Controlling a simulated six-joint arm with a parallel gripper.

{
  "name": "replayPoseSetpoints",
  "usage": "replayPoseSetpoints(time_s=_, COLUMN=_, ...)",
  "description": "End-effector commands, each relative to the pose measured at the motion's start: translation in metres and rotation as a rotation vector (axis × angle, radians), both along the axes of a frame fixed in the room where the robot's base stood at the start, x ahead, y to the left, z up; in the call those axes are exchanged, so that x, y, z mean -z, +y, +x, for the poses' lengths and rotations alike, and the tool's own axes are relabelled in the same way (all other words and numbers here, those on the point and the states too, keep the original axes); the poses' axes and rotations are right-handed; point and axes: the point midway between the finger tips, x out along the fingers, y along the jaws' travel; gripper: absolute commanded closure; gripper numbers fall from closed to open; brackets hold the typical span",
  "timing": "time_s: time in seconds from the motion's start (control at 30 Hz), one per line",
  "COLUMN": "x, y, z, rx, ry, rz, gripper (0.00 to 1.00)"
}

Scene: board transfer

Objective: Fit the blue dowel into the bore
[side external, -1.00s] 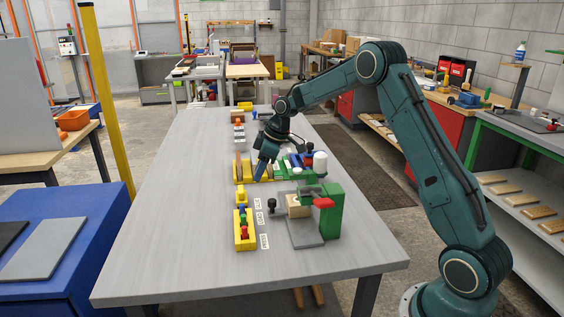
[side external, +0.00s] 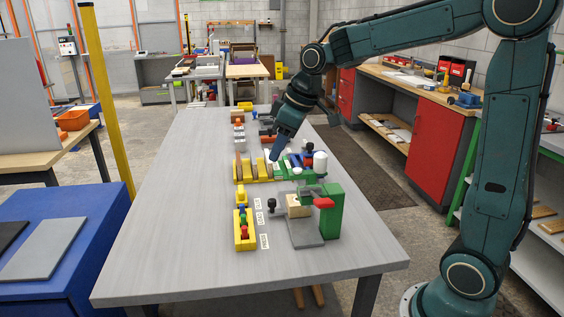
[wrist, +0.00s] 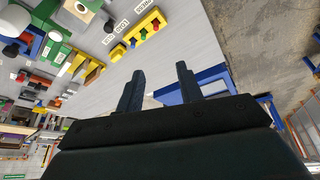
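The yellow rack (side external: 239,243) stands near the front of the grey table and holds small coloured pegs. One blue peg (side external: 243,224), which looks like the dowel, sits among red and green ones.
Labels lie beside the rack. The left side of the table (side external: 175,215) is clear.

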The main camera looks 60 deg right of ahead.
Motion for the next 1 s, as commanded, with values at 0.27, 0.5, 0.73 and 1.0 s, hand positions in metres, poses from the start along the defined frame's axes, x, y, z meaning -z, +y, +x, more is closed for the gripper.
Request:
replayPoseSetpoints(time_s=0.27, x=-0.023, y=0.025, z=-0.070, rx=0.093, ry=-0.026, rz=0.002, gripper=0.63)
replayPoseSetpoints(time_s=0.5, x=-0.027, y=0.039, z=-0.130, rx=0.174, ry=-0.050, rz=0.014, gripper=0.63)
replayPoseSetpoints(time_s=0.73, x=-0.020, y=0.046, z=-0.184, rx=0.253, ry=-0.075, rz=0.034, gripper=0.63)
replayPoseSetpoints(time_s=1.0, x=-0.005, y=0.046, z=-0.225, rx=0.322, ry=-0.093, rz=0.056, gripper=0.63)
